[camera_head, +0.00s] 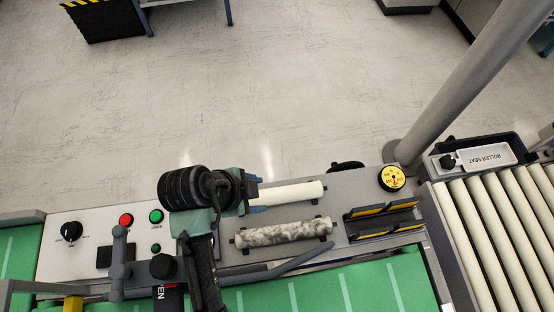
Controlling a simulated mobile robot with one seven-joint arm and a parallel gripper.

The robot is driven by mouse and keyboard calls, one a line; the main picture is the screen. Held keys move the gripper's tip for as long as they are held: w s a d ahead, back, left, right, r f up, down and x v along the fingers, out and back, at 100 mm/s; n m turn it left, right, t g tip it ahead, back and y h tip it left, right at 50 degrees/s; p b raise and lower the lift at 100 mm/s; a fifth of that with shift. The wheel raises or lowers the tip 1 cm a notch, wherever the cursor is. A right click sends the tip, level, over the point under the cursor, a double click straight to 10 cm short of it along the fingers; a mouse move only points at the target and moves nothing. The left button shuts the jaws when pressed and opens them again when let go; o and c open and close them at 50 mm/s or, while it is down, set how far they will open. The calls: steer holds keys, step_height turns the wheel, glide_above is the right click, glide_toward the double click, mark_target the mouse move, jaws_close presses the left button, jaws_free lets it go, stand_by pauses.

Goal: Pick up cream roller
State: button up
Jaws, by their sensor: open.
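The cream roller (296,193) is a smooth pale cylinder on the grey panel beside the conveyor. It lies nearly level across the picture, and its left end is partly hidden by my gripper. My gripper (257,197) is at the left end of the roller, with its blue-grey fingers on either side of that end. The jaws are open. I cannot tell whether the fingers touch the roller. A mottled grey-white roller (283,233) lies just below the cream one on the same panel.
Yellow-and-black slotted holders (385,219) and a yellow dial (392,178) are on the panel's right. A control box with red (126,220) and green (156,216) buttons is left. The green belt (330,290) runs in front. A roller conveyor (490,240) and a grey post (465,80) stand right.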

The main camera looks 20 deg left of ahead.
mark_target(274, 195)
steer(key=x, duration=0.4)
steer(key=shift+w+d+f, duration=0.1)
steer(key=shift+d+f, duration=0.15)
steer(key=shift+f, duration=0.05)
steer(key=shift+x, duration=3.2)
steer(key=shift+a, duration=0.15)
jaws_close()
